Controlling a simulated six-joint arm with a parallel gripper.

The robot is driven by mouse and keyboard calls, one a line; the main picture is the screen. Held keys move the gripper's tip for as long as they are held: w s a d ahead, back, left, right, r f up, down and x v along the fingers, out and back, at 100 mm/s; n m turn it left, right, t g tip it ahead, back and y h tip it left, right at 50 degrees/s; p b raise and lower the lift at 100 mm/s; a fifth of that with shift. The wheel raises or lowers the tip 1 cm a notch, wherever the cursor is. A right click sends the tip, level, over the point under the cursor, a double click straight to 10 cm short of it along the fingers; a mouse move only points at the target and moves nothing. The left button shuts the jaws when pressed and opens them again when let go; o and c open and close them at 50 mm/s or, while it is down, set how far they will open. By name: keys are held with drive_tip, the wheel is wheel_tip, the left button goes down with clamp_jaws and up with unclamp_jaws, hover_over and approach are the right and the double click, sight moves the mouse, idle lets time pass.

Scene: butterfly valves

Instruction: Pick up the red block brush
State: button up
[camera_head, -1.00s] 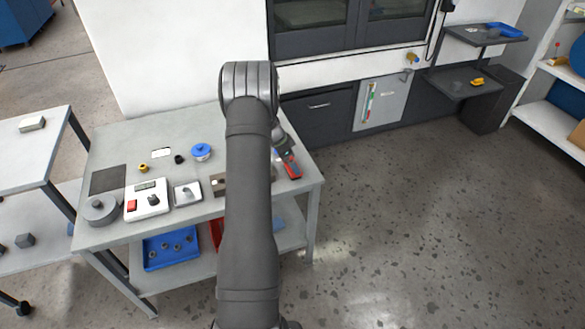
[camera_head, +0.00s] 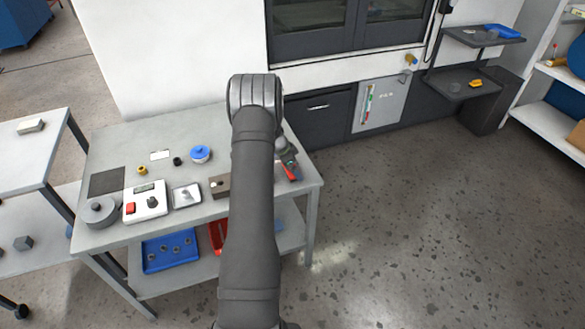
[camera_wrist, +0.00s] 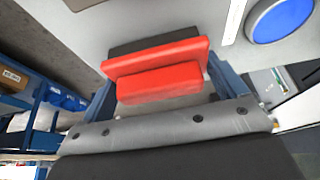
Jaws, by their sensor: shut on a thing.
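The red block brush (camera_wrist: 158,62) has a red handle block and a dark bristle strip behind it. In the wrist view it sits between the two blue fingers of my gripper (camera_wrist: 160,82), which are shut on it. In the head view the brush (camera_head: 291,173) shows as a small red patch at the right end of the grey table, by my gripper (camera_head: 288,162). My arm hides part of the table there. I cannot tell whether the brush touches the tabletop.
The grey table (camera_head: 125,160) also holds a white scale (camera_head: 146,201), a blue-lidded container (camera_head: 200,154), a round grey part (camera_head: 99,212) and a brown-grey block (camera_head: 219,186). A blue tray (camera_head: 170,251) is on the lower shelf. The floor at right is clear.

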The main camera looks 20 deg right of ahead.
wheel_tip(320, 180, up, 4)
drive_tip(key=shift+s+d+r, duration=0.15)
drive_tip(key=shift+r, duration=0.1)
drive_tip(key=s+d+r, duration=0.6)
drive_tip(key=s, duration=0.3)
drive_tip(key=shift+s+r, duration=0.2)
drive_tip(key=shift+s, duration=0.05)
